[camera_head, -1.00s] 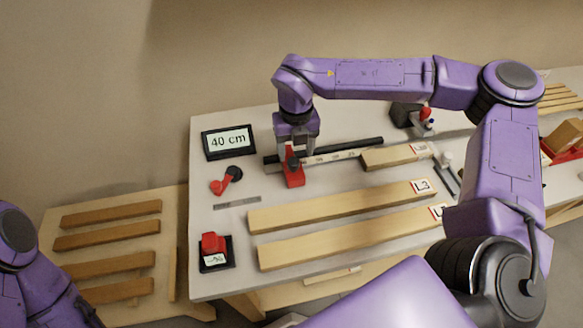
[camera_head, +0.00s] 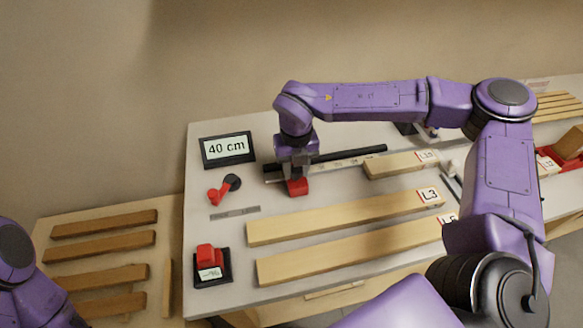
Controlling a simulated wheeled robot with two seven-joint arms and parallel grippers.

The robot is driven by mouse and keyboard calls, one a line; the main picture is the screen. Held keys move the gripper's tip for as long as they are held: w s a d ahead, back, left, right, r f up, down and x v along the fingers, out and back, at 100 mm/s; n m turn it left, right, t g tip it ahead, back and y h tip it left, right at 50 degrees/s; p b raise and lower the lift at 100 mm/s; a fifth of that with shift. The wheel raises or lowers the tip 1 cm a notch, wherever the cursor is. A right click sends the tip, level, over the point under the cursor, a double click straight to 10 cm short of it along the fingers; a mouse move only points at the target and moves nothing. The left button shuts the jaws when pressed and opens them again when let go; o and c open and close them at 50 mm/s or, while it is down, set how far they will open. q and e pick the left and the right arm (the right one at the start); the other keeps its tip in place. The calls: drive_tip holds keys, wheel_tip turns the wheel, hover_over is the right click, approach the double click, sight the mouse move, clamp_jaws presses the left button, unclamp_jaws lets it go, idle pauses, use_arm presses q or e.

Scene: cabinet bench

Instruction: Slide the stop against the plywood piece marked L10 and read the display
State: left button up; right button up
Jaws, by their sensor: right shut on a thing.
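The red stop (camera_head: 298,188) sits on the measuring rail (camera_head: 340,164), near the rail's left end. My right gripper (camera_head: 297,176) is over it from above, shut on it and hiding its upper part. A short plywood piece (camera_head: 398,165) lies along the rail, right of the stop, with a clear gap between them; its label (camera_head: 427,156) is too small to read surely.
A plank marked L3 (camera_head: 340,216) and another plank (camera_head: 350,252) lie in front of the rail. A red lever (camera_head: 218,194), a steel strip (camera_head: 235,213) and a red button on a black base (camera_head: 208,256) are at left. Wooden strips (camera_head: 100,247) lie on a side table.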

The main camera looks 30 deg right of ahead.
drive_tip(key=shift+s+d+r+p, duration=0.1)
drive_tip(key=shift+s+d+p, duration=0.25)
drive_tip(key=shift+d, duration=0.55)
drive_tip(key=shift+s+d+p, duration=0.15)
drive_tip(key=shift+d+p, duration=0.45)
drive_tip(key=shift+d, duration=0.35)
drive_tip(key=shift+s+d+r+p, duration=0.1)
drive_tip(key=shift+s+d+p, duration=0.25)
drive_tip(key=shift+d, duration=0.55)
drive_tip(key=shift+d+f, duration=0.15)
drive_tip(key=shift+d, duration=0.35)
drive_tip(key=shift+s+d+p, duration=0.15)
drive_tip(key=shift+d+p, duration=0.4)
drive_tip(key=shift+p, duration=0.15)
drive_tip(key=shift+s+d+p, duration=0.2)
drive_tip(key=shift+d+p, duration=0.3)
drive_tip(key=shift+d, duration=0.35)
drive_tip(key=shift+s+d+p, duration=0.25)
drive_tip(key=shift+d+p, duration=0.3)
drive_tip(key=shift+d, duration=0.25)
drive_tip(key=shift+s+d+p, duration=0.2)
drive_tip(key=shift+d+p, duration=0.3)
drive_tip(key=shift+d, duration=0.35)
drive_tip(key=shift+s+d, duration=0.1)
drive_tip(key=shift+d, duration=0.25)
